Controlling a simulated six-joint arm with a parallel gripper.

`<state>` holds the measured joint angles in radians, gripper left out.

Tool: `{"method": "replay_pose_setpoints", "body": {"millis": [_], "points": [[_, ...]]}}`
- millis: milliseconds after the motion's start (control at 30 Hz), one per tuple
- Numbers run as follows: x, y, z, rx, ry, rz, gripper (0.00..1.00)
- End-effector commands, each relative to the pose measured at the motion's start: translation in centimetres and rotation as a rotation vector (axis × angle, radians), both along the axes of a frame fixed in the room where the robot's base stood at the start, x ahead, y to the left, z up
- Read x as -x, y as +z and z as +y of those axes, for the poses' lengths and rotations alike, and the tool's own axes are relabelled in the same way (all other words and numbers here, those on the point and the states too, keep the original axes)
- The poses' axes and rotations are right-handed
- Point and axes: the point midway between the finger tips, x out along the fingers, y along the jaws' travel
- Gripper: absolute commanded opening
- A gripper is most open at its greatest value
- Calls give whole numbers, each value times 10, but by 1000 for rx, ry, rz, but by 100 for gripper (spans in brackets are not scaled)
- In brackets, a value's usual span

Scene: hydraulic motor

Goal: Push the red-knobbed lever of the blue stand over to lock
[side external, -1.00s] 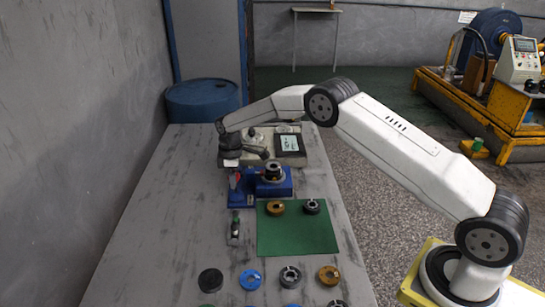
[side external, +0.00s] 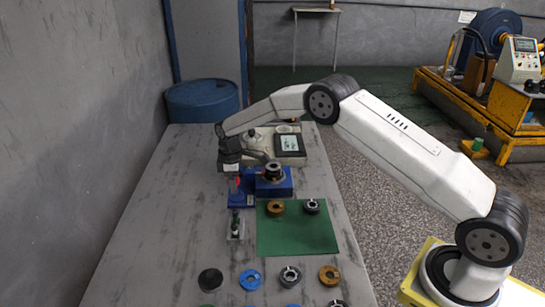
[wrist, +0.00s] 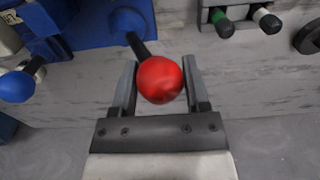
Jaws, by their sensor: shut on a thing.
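The blue stand (side external: 274,188) sits on the table beyond the green mat, with a dark ring-shaped part on top. It also fills the upper left of the wrist view (wrist: 88,28). Its lever has a dark rod and a round red knob (wrist: 160,80). My gripper (wrist: 160,62) is shut on the red knob, with one finger on each side of it. In the side view my gripper (side external: 232,170) is low at the left end of the stand, and only a little red shows below it. A blue-knobbed lever (wrist: 18,86) shows at the wrist view's left edge.
A small holder with green and white handles (wrist: 222,25) stands near the lever. The green mat (side external: 298,237) carries two rings. Several loose rings lie in front of it. A device with a screen (side external: 289,144) stands behind the stand. The table's left side is clear.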

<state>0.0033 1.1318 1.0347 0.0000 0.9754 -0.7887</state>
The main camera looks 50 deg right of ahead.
Motion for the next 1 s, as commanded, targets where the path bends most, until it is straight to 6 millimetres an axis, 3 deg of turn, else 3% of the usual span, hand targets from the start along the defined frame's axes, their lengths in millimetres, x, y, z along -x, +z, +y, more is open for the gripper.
{"method": "replay_pose_setpoints", "body": {"millis": [1000], "points": [[13, -11, 12, -4, 2, 12, 30]]}}
